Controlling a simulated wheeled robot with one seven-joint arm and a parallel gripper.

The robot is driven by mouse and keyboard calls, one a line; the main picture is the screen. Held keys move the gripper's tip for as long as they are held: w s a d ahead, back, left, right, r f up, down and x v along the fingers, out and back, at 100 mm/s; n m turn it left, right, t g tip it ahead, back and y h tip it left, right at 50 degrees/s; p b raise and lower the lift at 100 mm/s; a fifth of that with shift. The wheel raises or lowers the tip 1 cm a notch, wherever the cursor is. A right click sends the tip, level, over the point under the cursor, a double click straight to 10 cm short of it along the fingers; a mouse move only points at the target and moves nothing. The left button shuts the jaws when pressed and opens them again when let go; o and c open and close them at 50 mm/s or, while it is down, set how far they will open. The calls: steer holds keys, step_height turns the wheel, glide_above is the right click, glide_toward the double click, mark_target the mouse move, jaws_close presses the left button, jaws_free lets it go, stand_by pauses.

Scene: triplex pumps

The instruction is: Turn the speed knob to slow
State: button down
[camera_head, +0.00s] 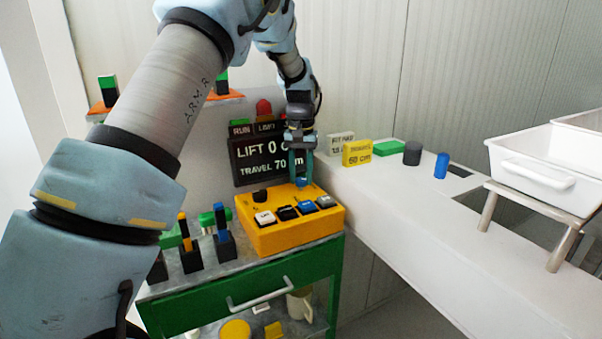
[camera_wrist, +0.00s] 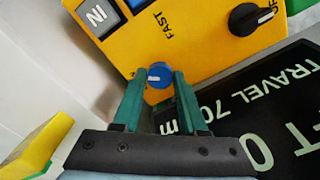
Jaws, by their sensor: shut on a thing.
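The yellow control box (camera_head: 285,234) sits on the green cabinet's top. Its blue speed knob (camera_wrist: 158,72) shows between my fingertips in the wrist view, with a short pale mark on its face. The word FAST is printed beside it; no SLOW label shows, and my fingers hide part of the box edge. In the head view the blue knob (camera_head: 302,182) is at the box's back right, just under my fingertips. My gripper (camera_wrist: 160,78) is shut on the knob, one green finger on each side. It also shows in the head view (camera_head: 301,174), pointing down.
A black knob (camera_wrist: 250,17) marked OFF is on the same box. Several push buttons (camera_head: 288,213) line its front. A dark display (camera_head: 265,155) reading LIFT 0 and TRAVEL 70 stands close behind. Coloured blocks and a white tray (camera_head: 540,172) are on the right.

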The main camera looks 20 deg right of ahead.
mark_target(301, 179)
steer(key=n, duration=0.3)
steer(key=shift+n+p, duration=0.3)
steer(key=shift+p, duration=0.05)
steer(key=shift+n+p, duration=0.35)
steer(key=shift+n, duration=1.55)
steer(key=shift+c, duration=2.2)
jaws_free()
step_height(301, 179, up, 11)
steer(key=b, duration=0.2)
steer(key=shift+b, duration=0.3)
steer(key=shift+f, duration=0.1)
